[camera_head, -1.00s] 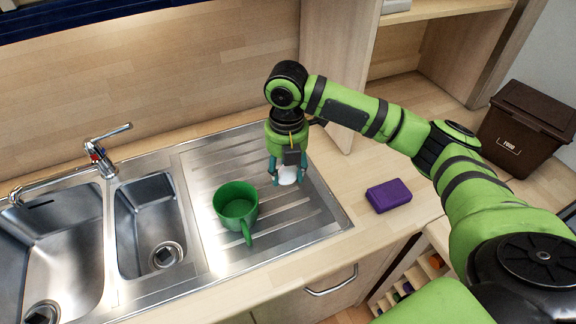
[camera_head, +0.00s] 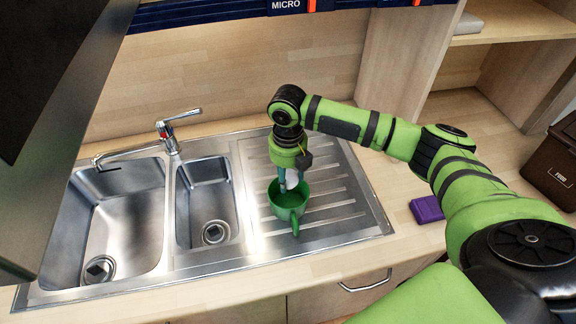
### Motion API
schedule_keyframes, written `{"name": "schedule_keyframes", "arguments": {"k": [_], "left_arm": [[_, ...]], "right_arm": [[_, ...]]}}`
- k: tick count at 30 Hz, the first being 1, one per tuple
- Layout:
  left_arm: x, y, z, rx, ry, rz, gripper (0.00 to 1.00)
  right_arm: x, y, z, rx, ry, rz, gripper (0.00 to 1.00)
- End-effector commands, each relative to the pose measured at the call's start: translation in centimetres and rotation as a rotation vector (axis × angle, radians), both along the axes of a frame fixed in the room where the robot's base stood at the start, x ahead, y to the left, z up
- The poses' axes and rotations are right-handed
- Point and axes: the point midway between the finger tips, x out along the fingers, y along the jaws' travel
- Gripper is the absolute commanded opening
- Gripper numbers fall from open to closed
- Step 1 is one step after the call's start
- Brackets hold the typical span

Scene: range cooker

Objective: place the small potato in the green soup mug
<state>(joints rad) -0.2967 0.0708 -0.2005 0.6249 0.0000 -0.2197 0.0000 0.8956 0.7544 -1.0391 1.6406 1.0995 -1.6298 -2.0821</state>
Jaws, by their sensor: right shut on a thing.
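The green soup mug (camera_head: 287,208) stands upright on the ribbed steel drainboard, its handle towards the front. My right gripper (camera_head: 289,190) points down over the mug, with its fingertips at or just inside the mug's opening. It is shut on a small whitish thing (camera_head: 292,179), which I take to be the small potato; the fingers partly cover it. Whether the potato touches the mug I cannot tell. My left gripper is not in view.
A double steel sink (camera_head: 128,222) with a tap (camera_head: 170,135) lies left of the drainboard. A purple block (camera_head: 427,209) lies on the counter to the right. A brown food bin (camera_head: 556,165) stands at far right. The drainboard right of the mug is clear.

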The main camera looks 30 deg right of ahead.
Motion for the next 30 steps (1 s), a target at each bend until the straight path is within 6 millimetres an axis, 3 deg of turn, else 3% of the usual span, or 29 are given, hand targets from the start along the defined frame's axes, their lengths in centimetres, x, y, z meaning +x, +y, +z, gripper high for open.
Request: {"name": "schedule_keyframes", "arguments": {"k": [8,12,29,30], "left_arm": [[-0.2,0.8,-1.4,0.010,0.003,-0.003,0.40],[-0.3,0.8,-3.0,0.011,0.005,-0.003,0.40],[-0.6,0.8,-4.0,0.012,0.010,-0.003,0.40],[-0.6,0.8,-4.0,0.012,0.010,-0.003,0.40]], "right_arm": [[-0.1,0.0,-3.7,-0.001,0.001,0.000,0.16],[0.0,0.0,-5.2,0.000,-0.001,0.000,0.16],[0.0,0.0,-6.0,0.000,-0.001,0.000,0.16],[0.0,0.0,-6.0,0.000,-0.001,0.000,0.60]]}}
